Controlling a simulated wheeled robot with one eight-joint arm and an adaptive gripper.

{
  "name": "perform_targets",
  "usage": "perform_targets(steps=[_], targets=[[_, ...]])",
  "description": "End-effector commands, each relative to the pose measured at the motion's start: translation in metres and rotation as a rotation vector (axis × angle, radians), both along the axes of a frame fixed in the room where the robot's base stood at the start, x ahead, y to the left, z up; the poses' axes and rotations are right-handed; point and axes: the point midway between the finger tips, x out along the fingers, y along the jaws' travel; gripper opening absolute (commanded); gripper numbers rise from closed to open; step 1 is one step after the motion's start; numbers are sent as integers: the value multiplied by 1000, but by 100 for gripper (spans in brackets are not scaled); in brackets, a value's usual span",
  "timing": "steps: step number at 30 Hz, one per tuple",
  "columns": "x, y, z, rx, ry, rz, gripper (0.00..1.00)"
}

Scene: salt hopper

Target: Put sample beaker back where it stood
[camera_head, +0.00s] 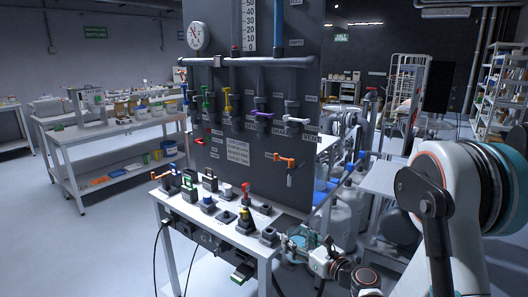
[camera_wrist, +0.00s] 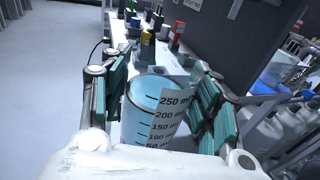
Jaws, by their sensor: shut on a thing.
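The sample beaker (camera_wrist: 148,118) is a clear cylinder with a pale blue tint and a white scale label marked 250 ml, 200 ml and lower. In the wrist view it sits between the green pads of my gripper (camera_wrist: 160,98). In the head view the beaker (camera_head: 297,246) is at the right front end of the bench, partly hidden by my gripper (camera_head: 298,240). My gripper is shut on it. I cannot tell whether the beaker's base touches the bench.
The white bench (camera_head: 180,209) carries several valves and small dark blocks in front of a tall grey panel (camera_head: 240,165). An orange-handled tap (camera_head: 286,161) sticks out of the panel above the beaker. Grey canisters (camera_head: 345,215) stand to the right. The floor at left is clear.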

Motion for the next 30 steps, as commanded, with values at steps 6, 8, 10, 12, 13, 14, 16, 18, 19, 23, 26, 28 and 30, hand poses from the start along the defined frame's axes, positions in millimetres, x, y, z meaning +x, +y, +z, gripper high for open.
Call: perform_targets(steps=[6,8,10,12,13,14,16,18,19,23,26,28,30], targets=[[17,-23,-2,-6,10,-139,27],[21,-31,-1,-6,9,-188,27],[25,-42,1,-6,7,-253,27],[28,-54,6,-2,2,-327,27],[29,-59,8,0,-2,-361,27],[29,-65,11,2,-7,-395,27],[28,-78,21,8,-24,-474,27],[30,-85,33,6,-24,-514,27],[31,-87,38,7,-25,-525,27],[33,-91,51,5,-25,-556,27],[33,-93,60,3,-25,-571,27],[34,-95,65,4,-25,-579,27],[34,-95,70,5,-25,-585,27]])
